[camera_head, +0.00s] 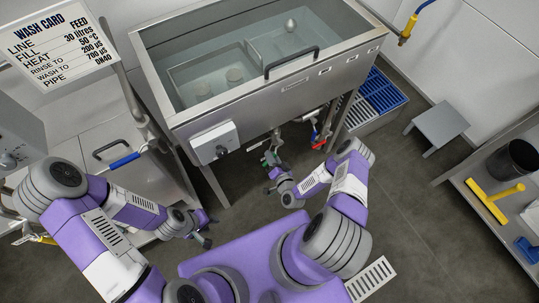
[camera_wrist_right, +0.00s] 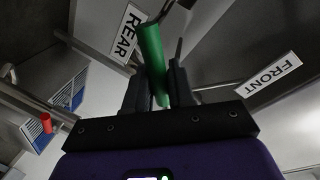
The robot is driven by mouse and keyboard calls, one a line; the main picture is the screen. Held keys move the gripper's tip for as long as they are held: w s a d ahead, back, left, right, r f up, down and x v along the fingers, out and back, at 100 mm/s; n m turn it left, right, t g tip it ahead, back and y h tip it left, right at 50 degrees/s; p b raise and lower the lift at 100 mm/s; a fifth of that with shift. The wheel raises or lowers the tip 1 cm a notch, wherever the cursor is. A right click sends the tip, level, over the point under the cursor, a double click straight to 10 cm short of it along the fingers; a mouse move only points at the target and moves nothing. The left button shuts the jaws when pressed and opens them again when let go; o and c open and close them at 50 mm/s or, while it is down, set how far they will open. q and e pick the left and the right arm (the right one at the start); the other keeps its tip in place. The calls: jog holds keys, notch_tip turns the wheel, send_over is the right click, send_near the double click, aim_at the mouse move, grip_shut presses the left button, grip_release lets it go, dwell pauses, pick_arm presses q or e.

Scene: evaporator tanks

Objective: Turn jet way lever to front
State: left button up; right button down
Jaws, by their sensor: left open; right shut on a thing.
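The green-handled lever (camera_wrist_right: 152,50) stands between the two dark fingers of my right gripper (camera_wrist_right: 157,76) in the right wrist view. The fingers are shut on its green grip. The REAR label (camera_wrist_right: 127,34) is near the lever, up and to its left. The FRONT label (camera_wrist_right: 269,75) is on the right. In the head view, my right gripper (camera_head: 273,173) is low beneath the front of the steel tank (camera_head: 270,110), with a bit of green (camera_head: 268,158) at its tip. My left gripper (camera_head: 205,228) is open and empty, well left of the lever.
A red valve handle (camera_head: 318,142) is right of the lever under the tank. A control box (camera_head: 214,142) is on the tank front. A steel cabinet (camera_head: 125,165) with a blue-gripped handle stands left. A grey stool (camera_head: 438,122) and a shelf are right. Floor between is clear.

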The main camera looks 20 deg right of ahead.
jog(key=m, duration=0.1)
jog(key=a+r+m, duration=0.1)
jog(key=r+m+y, duration=0.1)
jog(key=shift+s+a+r+m+g, duration=0.1)
jog(key=shift+a+r+m+g, duration=0.1)
jog(key=shift+a+m+g, duration=0.15)
jog(key=shift+a+r+m+y, duration=0.1)
jog(key=shift+r+m+y, duration=0.2)
jog(key=shift+r+m, duration=0.4)
jog(key=shift+r+m+y, duration=0.3)
jog(key=shift+r+m, duration=0.1)
jog(key=shift+m, duration=0.55)
jog(key=shift+r, duration=0.1)
jog(key=c, duration=1.1)
grip_release()
jog(key=shift+s, duration=0.1)
jog(key=p+v, duration=0.1)
jog(key=v, duration=0.6)
jog(key=shift+s, duration=0.2)
jog(key=shift+r, duration=0.1)
